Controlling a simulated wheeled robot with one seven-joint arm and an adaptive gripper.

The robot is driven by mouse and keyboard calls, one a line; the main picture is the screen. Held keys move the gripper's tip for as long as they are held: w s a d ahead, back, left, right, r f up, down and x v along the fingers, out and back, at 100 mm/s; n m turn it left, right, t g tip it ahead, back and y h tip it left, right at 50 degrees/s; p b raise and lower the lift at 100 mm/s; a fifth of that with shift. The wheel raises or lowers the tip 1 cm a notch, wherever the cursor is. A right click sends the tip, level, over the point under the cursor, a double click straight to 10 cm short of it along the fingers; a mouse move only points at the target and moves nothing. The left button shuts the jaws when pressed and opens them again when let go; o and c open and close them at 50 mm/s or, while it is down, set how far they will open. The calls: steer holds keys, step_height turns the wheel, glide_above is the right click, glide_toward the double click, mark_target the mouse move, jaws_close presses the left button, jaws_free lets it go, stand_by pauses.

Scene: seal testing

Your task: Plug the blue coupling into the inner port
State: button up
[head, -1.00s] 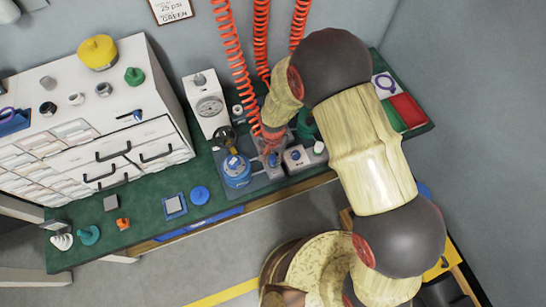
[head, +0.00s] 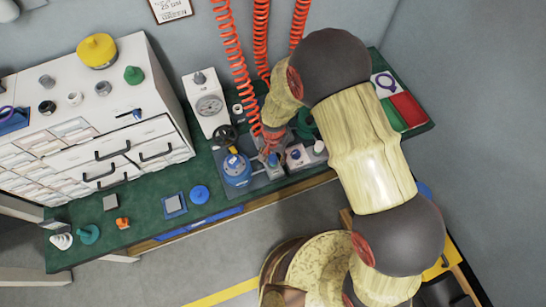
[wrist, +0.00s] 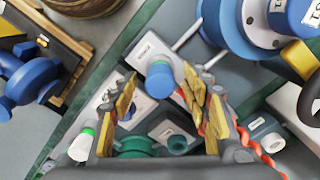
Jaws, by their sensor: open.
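The blue coupling (wrist: 160,80), a short cylinder with a paler top end, shows in the wrist view between my fingertips. Behind it is a white block (wrist: 146,50) with a label; I cannot tell whether the coupling is seated in a port there. My gripper (wrist: 162,97) is open, with yellow-and-black fingers on both sides of the coupling and visible gaps. In the head view my gripper (head: 272,138) hangs over the small blocks on the counter, and a blue piece (head: 273,160) shows just below it. Which opening is the inner port I cannot tell.
A blue round flanged body (head: 237,169) stands left of the blocks, with a gauge box (head: 209,105) behind it. Another white block with a blue knob (head: 296,155) is close on the right. Red coiled hoses (head: 260,45) hang behind. The green counter (head: 150,210) has free room at left.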

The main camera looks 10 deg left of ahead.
step_height(320, 180, up, 12)
stand_by(0.5)
stand_by(0.4)
